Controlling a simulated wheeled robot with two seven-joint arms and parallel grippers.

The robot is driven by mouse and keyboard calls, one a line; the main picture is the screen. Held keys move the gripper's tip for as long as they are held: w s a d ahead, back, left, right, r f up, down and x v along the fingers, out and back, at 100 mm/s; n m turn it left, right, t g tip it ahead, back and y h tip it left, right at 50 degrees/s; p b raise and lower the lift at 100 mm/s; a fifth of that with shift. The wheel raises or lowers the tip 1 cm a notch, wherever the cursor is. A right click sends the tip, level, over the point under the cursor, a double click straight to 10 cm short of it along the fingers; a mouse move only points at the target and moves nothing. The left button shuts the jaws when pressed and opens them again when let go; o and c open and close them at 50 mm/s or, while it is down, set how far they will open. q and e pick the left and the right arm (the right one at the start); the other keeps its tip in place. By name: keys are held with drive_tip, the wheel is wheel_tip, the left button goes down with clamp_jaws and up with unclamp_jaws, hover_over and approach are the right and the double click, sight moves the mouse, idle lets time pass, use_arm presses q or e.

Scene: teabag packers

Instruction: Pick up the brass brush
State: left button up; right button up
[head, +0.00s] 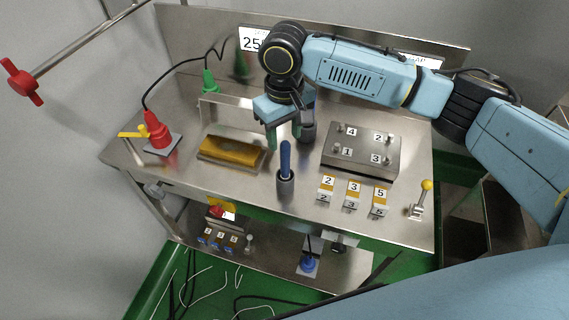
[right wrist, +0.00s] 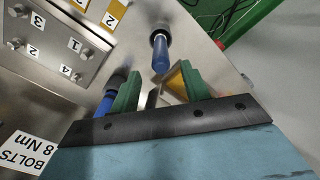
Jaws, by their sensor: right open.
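My right gripper (head: 284,134) hangs over the bench, open and empty, its green fingers apart. They also show in the right wrist view (right wrist: 162,88). A blue-handled tool (head: 285,158) stands upright in a grey cup (head: 285,185), in front of the gripper. It also shows beyond the fingertips in the right wrist view (right wrist: 160,55). A second dark cup (head: 307,131) stands behind the gripper, with a blue handle (right wrist: 104,103) beside one finger. Bristles are hidden, so I cannot tell which tool is the brass brush. My left gripper is out of view.
A yellow-brown block (head: 232,151) lies on a tray left of the gripper. A steel plate with numbered bolts (head: 361,150) and several numbered boxes (head: 353,191) are on the right. A red plug (head: 158,137) with a cable and a yellow-knobbed lever (head: 422,198) stand near the bench ends.

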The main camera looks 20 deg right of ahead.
sight(285, 157)
drive_tip(key=shift+f, duration=0.7)
wheel_tip(285, 157, down, 2)
drive_tip(key=shift+s, duration=0.15)
wheel_tip(285, 157, down, 3)
drive_tip(key=shift+s+f+b, duration=0.15)
drive_tip(key=shift+f+b, duration=0.05)
drive_tip(key=shift+b, duration=0.15)
drive_tip(key=shift+f, duration=0.2)
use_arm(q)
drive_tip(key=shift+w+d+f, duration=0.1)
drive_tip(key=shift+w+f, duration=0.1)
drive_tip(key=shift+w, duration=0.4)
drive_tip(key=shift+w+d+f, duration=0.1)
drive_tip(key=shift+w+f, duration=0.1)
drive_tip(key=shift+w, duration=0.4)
use_arm(e)
clamp_jaws()
